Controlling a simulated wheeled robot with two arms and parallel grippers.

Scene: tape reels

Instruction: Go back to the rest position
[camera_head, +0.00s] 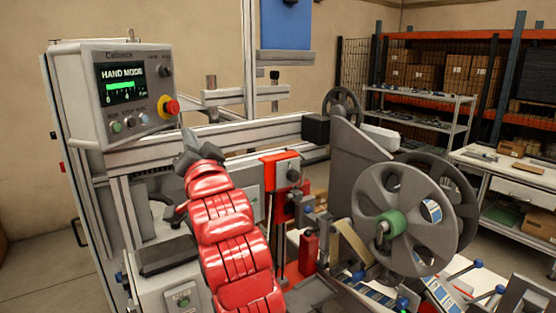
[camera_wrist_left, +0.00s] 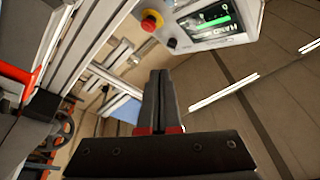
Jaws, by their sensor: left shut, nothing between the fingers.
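My left arm, with red covers, rises from the lower middle of the head view in front of the machine. My left gripper (camera_head: 200,150) is at its upper end, small and dark, below the control box. In the left wrist view its two dark fingers (camera_wrist_left: 159,75) are together, with nothing between them. The control box (camera_head: 125,95) has a screen reading HAND MODE and a red stop button on a yellow base. It also shows upside down in the left wrist view (camera_wrist_left: 205,25). My right gripper is not in view.
A grey tape reel (camera_head: 370,205) with a green hub stands on the machine's right side, before a darker reel (camera_head: 463,195). Metal rails (camera_head: 200,140) run behind my left arm. A shelf rack (camera_head: 425,100) and a white bench (camera_head: 515,170) stand farther back right.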

